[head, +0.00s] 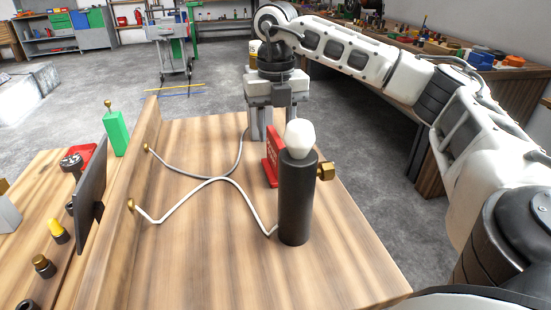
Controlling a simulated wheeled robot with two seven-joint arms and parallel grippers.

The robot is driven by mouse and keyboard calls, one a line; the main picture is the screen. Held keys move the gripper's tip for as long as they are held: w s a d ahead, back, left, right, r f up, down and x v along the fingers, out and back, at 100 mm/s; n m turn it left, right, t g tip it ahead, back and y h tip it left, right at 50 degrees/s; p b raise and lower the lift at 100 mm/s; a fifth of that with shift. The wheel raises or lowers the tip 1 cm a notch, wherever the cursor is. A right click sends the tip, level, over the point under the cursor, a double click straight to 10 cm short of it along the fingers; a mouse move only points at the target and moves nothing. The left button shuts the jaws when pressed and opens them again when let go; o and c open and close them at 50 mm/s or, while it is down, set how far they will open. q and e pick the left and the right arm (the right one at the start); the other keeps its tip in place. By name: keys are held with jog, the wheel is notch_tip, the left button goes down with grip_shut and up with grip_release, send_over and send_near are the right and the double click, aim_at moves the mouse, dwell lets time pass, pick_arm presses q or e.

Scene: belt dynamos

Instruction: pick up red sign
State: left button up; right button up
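The red sign (271,162) stands upright on the wooden table, partly hidden behind a black cylinder (296,205) with a white knobby top. My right gripper (267,127) points down at the far side of the sign, close to its upper part. The sign and cylinder cover part of the fingertips, so I cannot tell whether they touch the sign or how far apart they are. My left gripper is out of view.
A brass knob (326,171) sits at the cylinder's right side. Two pale cables (165,217) cross the table from a raised wooden edge (142,150) at left. Beyond it are a green block (116,133) and a dark panel (90,200). The front tabletop is clear.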

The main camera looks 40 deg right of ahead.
jog(key=shift+f, duration=1.45)
grip_shut()
jog(key=shift+w, duration=0.1)
jog(key=shift+r, duration=0.2)
